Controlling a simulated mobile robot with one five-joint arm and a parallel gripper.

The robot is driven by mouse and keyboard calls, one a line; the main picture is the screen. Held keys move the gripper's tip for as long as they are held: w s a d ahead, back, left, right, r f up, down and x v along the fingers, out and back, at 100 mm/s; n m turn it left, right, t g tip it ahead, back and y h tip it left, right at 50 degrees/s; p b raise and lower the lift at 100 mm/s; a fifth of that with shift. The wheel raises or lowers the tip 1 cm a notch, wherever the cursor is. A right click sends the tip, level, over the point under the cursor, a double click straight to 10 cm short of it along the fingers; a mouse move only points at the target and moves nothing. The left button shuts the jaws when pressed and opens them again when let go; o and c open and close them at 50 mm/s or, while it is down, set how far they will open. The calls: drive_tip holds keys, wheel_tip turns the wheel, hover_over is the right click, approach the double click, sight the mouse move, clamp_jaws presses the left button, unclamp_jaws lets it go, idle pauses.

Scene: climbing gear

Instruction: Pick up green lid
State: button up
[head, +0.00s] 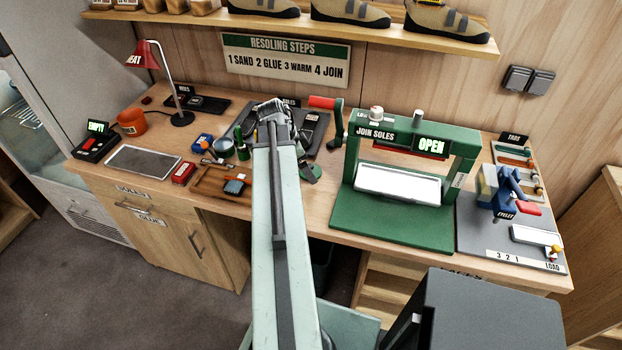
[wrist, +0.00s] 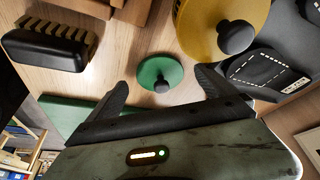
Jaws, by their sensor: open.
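The green lid (wrist: 152,76) is a small round disc with a black knob, lying on the wooden bench in the wrist view. My gripper (wrist: 162,80) is open, with one dark finger on each side of the lid in the picture. The lid shows between the fingertips and slightly beyond them; nothing is held. I cannot tell the height gap.
A larger yellow round piece with a black knob (wrist: 209,32) is close to the right finger in the wrist view. A dark brush (wrist: 45,46) lies left. The green sole press (head: 395,232) stands right of my arm; a wooden tray (head: 208,186) is left.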

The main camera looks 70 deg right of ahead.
drive_tip(key=shift+s+d+f, duration=0.15)
drive_tip(key=shift+f, duration=0.4)
drive_tip(key=shift+r, duration=0.2)
drive_tip(key=c, duration=1.4)
drive_tip(key=shift+c, duration=0.2)
drive_tip(key=shift+r, duration=0.1)
